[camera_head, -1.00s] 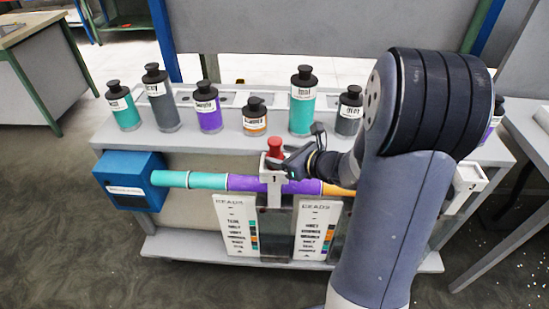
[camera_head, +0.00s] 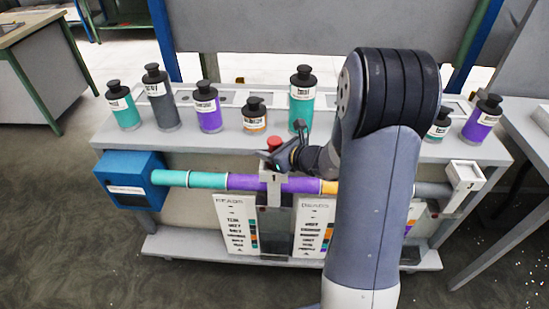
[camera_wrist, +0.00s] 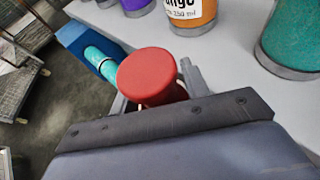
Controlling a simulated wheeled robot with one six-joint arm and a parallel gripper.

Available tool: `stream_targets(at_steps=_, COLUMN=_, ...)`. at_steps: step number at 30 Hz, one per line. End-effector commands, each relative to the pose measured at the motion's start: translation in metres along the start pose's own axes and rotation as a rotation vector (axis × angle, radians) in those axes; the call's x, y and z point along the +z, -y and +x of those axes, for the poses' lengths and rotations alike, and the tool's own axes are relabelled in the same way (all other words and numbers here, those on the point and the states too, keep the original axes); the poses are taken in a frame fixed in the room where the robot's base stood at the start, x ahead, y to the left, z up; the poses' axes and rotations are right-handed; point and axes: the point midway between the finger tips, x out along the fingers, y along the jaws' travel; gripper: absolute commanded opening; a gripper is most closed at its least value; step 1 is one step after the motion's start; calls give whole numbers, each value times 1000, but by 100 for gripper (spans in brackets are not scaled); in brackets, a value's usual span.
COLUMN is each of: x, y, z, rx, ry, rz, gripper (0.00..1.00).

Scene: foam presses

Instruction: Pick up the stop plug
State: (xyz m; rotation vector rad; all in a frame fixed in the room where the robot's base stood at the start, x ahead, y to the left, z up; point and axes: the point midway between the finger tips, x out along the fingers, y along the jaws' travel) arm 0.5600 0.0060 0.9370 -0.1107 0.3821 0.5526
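The stop plug (camera_head: 274,143) is a red knob with a wide round top. It stands at the white block marked 1 (camera_head: 269,182) on the coloured pipe. In the wrist view the plug (camera_wrist: 148,78) lies between my fingers, its round top toward the camera. My gripper (camera_head: 281,146) is at the plug from the right, fingers apart, one on each side. In the wrist view my gripper (camera_wrist: 158,92) looks open around the plug; contact cannot be made out. The plug's lower part is hidden.
Several labelled bottles stand on the shelf behind, among them an orange one (camera_head: 254,117) and a tall teal one (camera_head: 301,104) close to my gripper. A blue box (camera_head: 130,184) is at the pipe's left end. White block 3 (camera_head: 463,185) is at the right.

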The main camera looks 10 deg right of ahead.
Motion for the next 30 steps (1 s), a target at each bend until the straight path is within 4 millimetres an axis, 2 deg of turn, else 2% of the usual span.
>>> stream_targets(at_steps=2, x=0, y=0, z=0, rx=0, ry=0, rz=0, gripper=37)
stream_targets(at_steps=14, x=0, y=0, z=0, rx=0, ry=0, rz=0, gripper=5)
stream_targets(at_steps=23, x=5, y=0, z=-2, rx=0, ry=3, rz=-1, gripper=4)
stream_targets(at_steps=26, x=14, y=0, z=-6, rx=0, ry=5, rz=-5, gripper=4)
stream_targets(at_steps=30, x=37, y=0, z=-15, rx=-1, ry=6, rz=-5, gripper=4)
